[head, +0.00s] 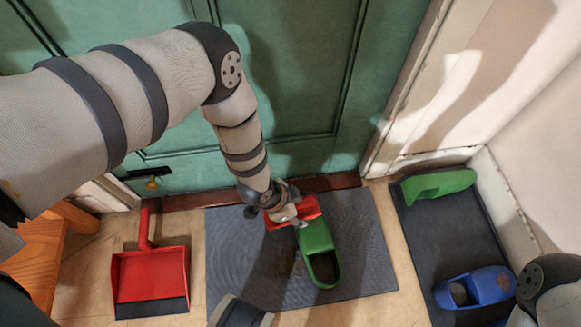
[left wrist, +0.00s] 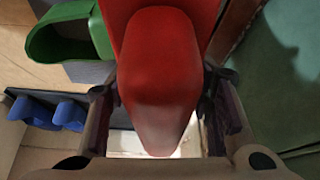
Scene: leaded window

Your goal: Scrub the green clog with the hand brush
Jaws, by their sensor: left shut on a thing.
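A green clog (head: 318,243) lies on the grey doormat (head: 240,270), its open heel end toward me. My left gripper (head: 286,211) is shut on the red hand brush (head: 308,207) at the clog's far, toe end. In the head view the brush meets or overlaps the toe; I cannot tell whether its bristles touch. In the left wrist view the brush's red handle (left wrist: 165,70) sits between the two fingers, and the green clog (left wrist: 60,42) shows beside it at upper left. The bristles are hidden.
A red dustpan (head: 150,275) lies left of the mat. A dark tray (head: 435,235) on the right holds another green clog (head: 440,185) and a blue clog (head: 478,288). The green door (head: 300,70) stands behind; a wooden bench (head: 42,262) is at left.

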